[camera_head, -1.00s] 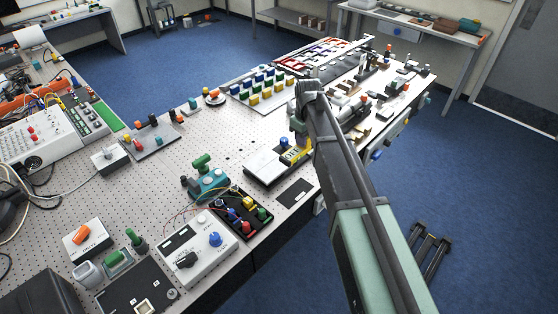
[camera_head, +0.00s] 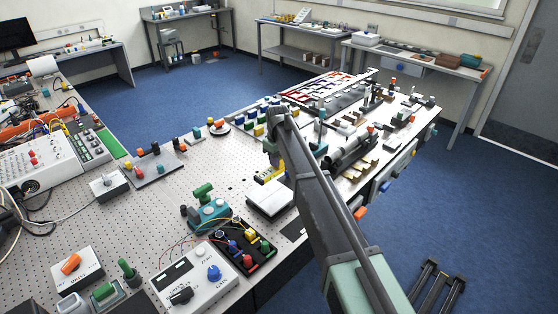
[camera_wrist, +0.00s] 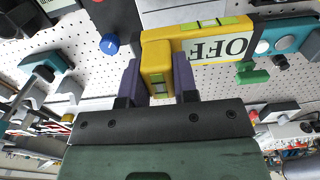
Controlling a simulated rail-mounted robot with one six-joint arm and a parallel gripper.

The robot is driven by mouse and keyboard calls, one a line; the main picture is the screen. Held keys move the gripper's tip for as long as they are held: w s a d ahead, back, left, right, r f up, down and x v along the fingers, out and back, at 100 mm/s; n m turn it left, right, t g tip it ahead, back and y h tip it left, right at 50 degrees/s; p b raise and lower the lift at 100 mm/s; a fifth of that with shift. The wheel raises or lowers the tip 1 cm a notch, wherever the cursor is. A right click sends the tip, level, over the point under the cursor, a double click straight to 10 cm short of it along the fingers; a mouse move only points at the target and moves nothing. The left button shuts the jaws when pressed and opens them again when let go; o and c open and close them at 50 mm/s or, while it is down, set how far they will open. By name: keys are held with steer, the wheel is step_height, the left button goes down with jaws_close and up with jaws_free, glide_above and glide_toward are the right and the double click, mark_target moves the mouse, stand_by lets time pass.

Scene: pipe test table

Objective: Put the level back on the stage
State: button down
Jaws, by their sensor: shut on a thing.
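The yellow level (camera_wrist: 157,62) with green vials is held between the two purple fingers of my gripper (camera_wrist: 157,84) in the wrist view. A yellow bar with green marks runs right from the held part, beside a white "OFF" label (camera_wrist: 218,47). In the head view the level (camera_head: 267,175) shows as a small yellow piece left of my arm, which hides the fingertips.
A teal box with a green knob (camera_head: 208,213) and a black tray of coloured plugs (camera_head: 243,245) stand in front. A white box with a blue knob (camera_head: 198,277) is nearer. Coloured blocks and a dark cylinder (camera_head: 350,150) crowd the back right.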

steer(key=shift+f+b, duration=4.4)
steer(key=shift+f, duration=0.1)
steer(key=shift+f+b, duration=0.4)
steer(key=c, duration=0.8)
jaws_free()
steer(key=shift+r, duration=0.15)
step_height(320, 180, up, 11)
steer(key=p, duration=1.1)
steer(key=shift+f, duration=0.2)
